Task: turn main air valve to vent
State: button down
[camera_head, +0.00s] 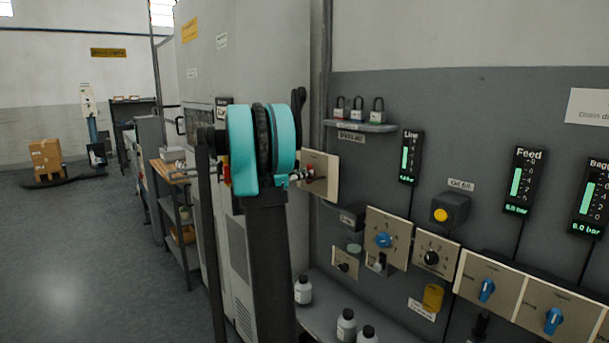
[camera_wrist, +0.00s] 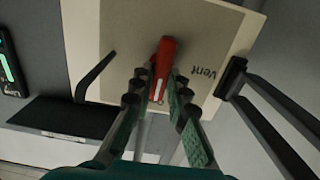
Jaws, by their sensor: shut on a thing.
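The main air valve is a red handle (camera_wrist: 165,58) on a beige plate (camera_wrist: 115,25) with the word "Vent" printed on it. In the wrist view the handle lies between the fingers of my gripper (camera_wrist: 156,88), which is shut on it. The "Vent" label is to the right of the handle. In the head view the plate (camera_head: 328,168) is on the wall panel, and my gripper (camera_head: 306,177) reaches it from the left. My teal and black arm is in front, and the handle is small there. Which mark the handle points to cannot be told.
A shelf with several padlocks (camera_head: 358,112) is above the plate's right. The grey panel (camera_head: 460,110) carries gauges, blue knobs (camera_head: 487,290) and a yellow button (camera_head: 441,214). Bottles (camera_head: 346,325) stand on a ledge below. Open floor (camera_head: 90,260) lies to the left.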

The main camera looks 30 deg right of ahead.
jog(key=shift+n, duration=0.3)
jog(key=shift+w+f+n, duration=0.15)
jog(key=shift+n, duration=2.7)
jog(key=shift+w+f+n, duration=0.1)
jog(key=shift+n, duration=2.8)
jog(key=shift+w+f+n, duration=0.15)
jog(key=shift+n, duration=2.7)
jog(key=c, duration=1.5)
grip_release()
jog(key=shift+a, duration=0.1)
